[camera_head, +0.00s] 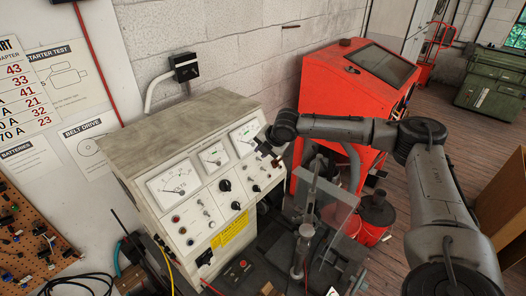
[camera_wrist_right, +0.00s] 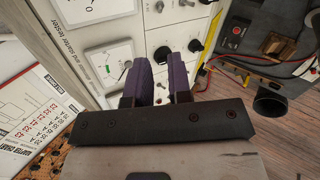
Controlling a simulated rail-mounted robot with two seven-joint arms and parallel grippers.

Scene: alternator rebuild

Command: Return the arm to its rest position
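My right arm (camera_head: 340,127) reaches in from the right side of the head view. Its gripper (camera_head: 268,150) is in front of the upper right part of the grey test bench (camera_head: 165,135), by the right-hand gauge (camera_head: 245,137). In the right wrist view the two purple-padded fingers (camera_wrist_right: 162,82) stand a little apart, with nothing held between them. They point at the bench's panel of gauges and knobs (camera_wrist_right: 160,54). I cannot tell how close the fingertips are to the panel. My left gripper is not in view.
A red cabinet (camera_head: 345,90) stands behind my right arm. A clear guard (camera_head: 325,200) on a stand is below the arm, with a red can (camera_head: 375,215) beside it. A pegboard (camera_head: 35,240) is at left. Open wooden floor (camera_head: 465,130) lies at right.

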